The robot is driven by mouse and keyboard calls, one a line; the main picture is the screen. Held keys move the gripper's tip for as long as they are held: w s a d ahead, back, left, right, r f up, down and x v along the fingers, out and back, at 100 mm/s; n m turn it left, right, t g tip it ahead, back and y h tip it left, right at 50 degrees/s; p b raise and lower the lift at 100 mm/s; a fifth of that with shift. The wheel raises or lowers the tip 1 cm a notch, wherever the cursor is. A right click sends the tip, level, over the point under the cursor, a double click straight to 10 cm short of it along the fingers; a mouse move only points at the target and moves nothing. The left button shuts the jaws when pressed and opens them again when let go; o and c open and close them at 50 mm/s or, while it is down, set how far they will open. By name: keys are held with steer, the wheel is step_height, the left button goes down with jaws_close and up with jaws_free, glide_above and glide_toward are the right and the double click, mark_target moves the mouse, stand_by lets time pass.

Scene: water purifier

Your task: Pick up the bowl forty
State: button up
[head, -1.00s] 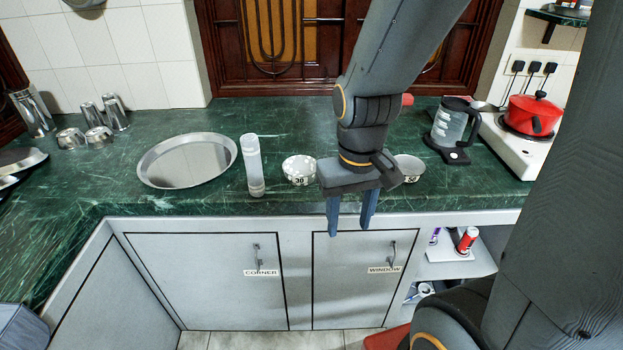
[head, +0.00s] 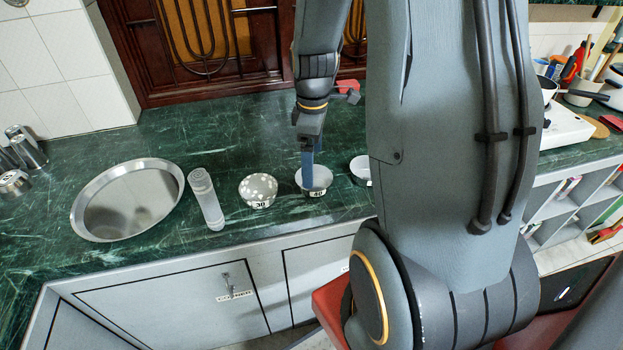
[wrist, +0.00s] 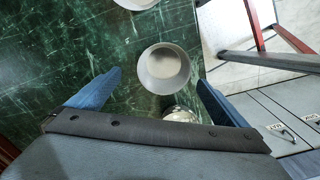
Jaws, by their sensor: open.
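The bowl forty (head: 321,179) is a small pale bowl with a "40" label, on the green counter (head: 250,140) near its front edge. My gripper (head: 308,182) points down at it, a blue finger overlapping the bowl's left part in the head view. In the wrist view, the plain bowl forty (wrist: 164,68) lies between and just beyond the fingertips of my open gripper (wrist: 159,79). Nothing is held. I cannot tell whether a finger touches the bowl.
A spotted bowl labelled 30 (head: 258,191) stands close on the left, and another bowl (head: 361,170) on the right, partly hidden by my arm. Free counter lies behind the bowls.

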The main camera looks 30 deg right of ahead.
mark_target(314, 188)
steer(key=f+p, duration=0.1)
steer(key=f, duration=0.1)
steer(key=s+f, duration=0.1)
steer(key=f, duration=0.2)
steer(key=shift+f+p, duration=0.1)
steer(key=shift+p, duration=0.25)
steer(key=shift+f, duration=0.6)
steer(key=c, duration=1.1)
steer(key=shift+o, duration=0.2)
steer(key=shift+r, duration=0.1)
